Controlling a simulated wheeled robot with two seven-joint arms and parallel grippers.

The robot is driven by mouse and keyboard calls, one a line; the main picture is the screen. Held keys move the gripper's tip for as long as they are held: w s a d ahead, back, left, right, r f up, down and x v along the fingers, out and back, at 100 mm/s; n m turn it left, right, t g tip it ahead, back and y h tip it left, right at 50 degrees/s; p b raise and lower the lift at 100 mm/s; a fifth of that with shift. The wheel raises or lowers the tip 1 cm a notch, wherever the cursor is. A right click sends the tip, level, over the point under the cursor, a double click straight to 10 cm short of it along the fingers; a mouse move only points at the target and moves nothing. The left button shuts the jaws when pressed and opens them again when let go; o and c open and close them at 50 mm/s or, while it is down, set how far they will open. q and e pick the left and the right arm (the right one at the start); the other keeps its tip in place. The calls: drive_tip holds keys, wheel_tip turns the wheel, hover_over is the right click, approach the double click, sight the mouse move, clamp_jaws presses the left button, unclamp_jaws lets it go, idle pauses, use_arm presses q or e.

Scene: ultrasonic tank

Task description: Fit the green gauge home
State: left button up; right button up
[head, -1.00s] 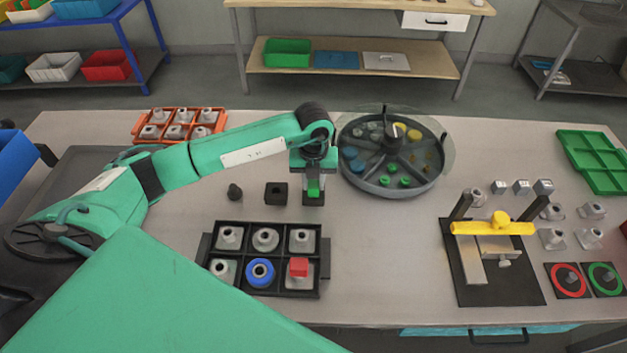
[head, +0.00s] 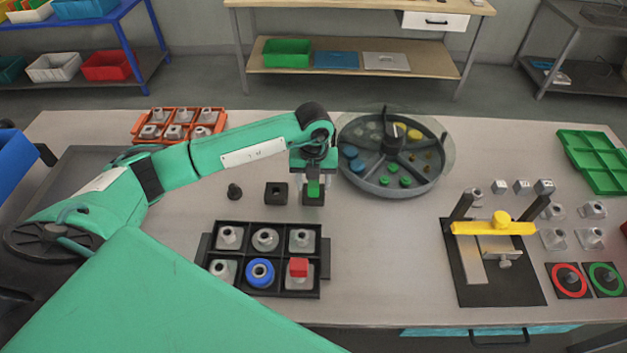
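My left gripper (head: 313,190) points down over the table, to the right of a black square block. A small green gauge (head: 314,188) shows between its fingers, which look shut on it; its lower part is hidden by the fingers. In front is a black tray (head: 265,225) with six compartments, each holding a grey metal fitting. A blue ring (head: 260,273) surrounds the front middle fitting, and a red square piece (head: 298,267) sits on the front right one. The other fittings are bare. My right gripper is not in view.
The black block (head: 276,193) and a dark knob (head: 235,191) stand behind the tray. A round divided bin (head: 390,190) is to the gripper's right, an orange crate (head: 180,138) behind left. A yellow-barred fixture (head: 492,228) stands right. Table between tray and fixture is clear.

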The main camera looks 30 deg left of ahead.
sight(313, 183)
use_arm(q)
drive_tip(key=shift+r, duration=0.1)
wheel_tip(313, 183, up, 14)
drive_tip(key=b, duration=0.3)
drive_tip(key=shift+f+b, duration=0.2)
drive_tip(key=shift+b, duration=0.15)
